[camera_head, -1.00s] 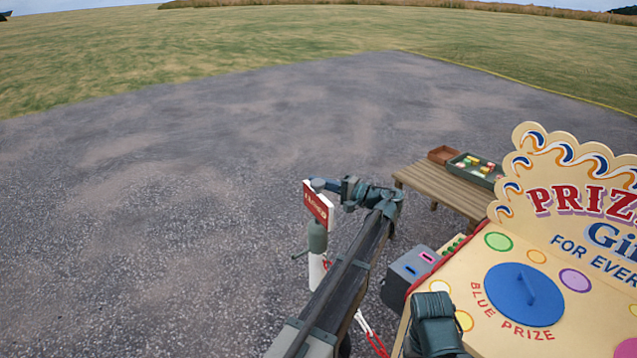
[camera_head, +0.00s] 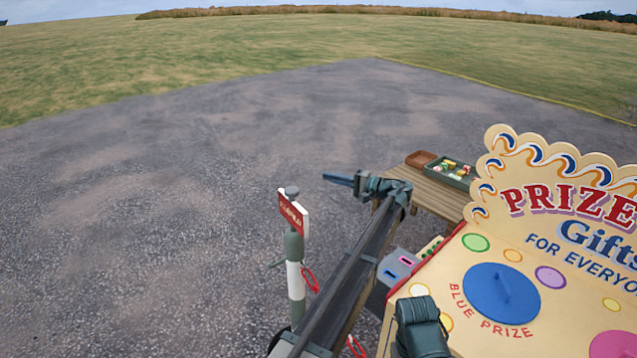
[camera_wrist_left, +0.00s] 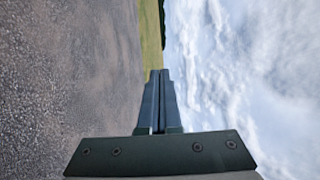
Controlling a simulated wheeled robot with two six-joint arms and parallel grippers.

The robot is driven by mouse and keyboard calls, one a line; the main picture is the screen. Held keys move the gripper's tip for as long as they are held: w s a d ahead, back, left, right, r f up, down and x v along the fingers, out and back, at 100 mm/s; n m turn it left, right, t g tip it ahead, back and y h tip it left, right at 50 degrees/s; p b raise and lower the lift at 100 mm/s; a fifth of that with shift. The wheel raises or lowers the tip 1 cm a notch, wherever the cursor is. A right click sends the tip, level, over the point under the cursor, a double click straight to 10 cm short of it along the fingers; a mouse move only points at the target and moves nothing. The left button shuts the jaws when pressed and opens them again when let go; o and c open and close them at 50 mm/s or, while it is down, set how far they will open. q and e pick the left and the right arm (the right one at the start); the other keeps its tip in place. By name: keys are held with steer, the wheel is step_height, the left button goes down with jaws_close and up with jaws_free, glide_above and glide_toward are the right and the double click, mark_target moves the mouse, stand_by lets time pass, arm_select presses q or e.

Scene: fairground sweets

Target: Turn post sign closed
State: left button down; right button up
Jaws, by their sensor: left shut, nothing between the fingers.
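The post sign (camera_head: 293,214) is a small red board with a white edge, on top of a green and white post (camera_head: 295,262) in the head view. Its pale lettering is too small to read surely. The post stands upright, with a grey knob at the top. My left gripper (camera_head: 327,177) is shut and empty, to the right of the sign and a little higher in the picture, apart from it. In the left wrist view its two fingers (camera_wrist_left: 157,78) lie together, pointing at grass and sky. The sign is not in that view. My right gripper is not seen.
A prize board (camera_head: 530,250) with a blue disc fills the lower right. Behind my left arm stands a wooden bench (camera_head: 424,195) with a brown tray (camera_head: 420,160) and a green tray of sweets (camera_head: 466,180). Open tarmac lies left.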

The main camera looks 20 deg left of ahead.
mark_target(294, 197)
arm_select(q)
steer(key=s+d+m+t+h, duration=0.2)
steer(key=s+d+m+t, duration=0.25)
steer(key=s, duration=0.95)
steer(key=w+a, duration=0.1)
steer(key=a, duration=1)
steer(key=shift+w+f+n+t, duration=0.15)
steer(key=shift+f+n+t, duration=0.05)
steer(key=shift+n+t, duration=0.2)
steer(key=shift+s+a+y, duration=0.3)
steer(key=shift+s+a, duration=0.05)
steer(key=shift+a, duration=0.2)
steer(key=shift+d, duration=0.1)
